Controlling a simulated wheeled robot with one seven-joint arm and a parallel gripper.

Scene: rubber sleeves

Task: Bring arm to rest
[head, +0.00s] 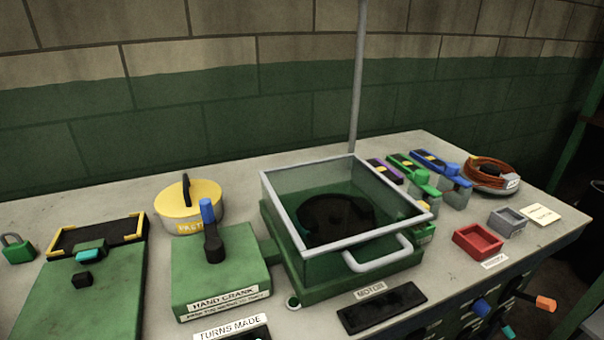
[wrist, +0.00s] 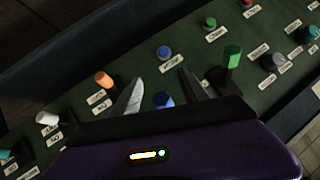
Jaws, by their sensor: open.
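My gripper (wrist: 161,76) shows only in the wrist view, with its two grey fingers apart. It is over a green panel of coloured knobs. A blue knob (wrist: 163,99) shows in the gap between the fingers; I cannot tell whether they touch it. A green upright knob (wrist: 232,56) stands just right of the right finger. An orange knob (wrist: 104,79) is left of the left finger. My arm does not show in the head view.
In the head view, the bench holds a glass-lidded motor box (head: 345,267), a hand crank box (head: 220,268), a yellow-lidded pot (head: 190,200), a red tray (head: 478,243) and a wire coil (head: 490,172). Knobs, one orange (head: 545,303), stick out from the bench front.

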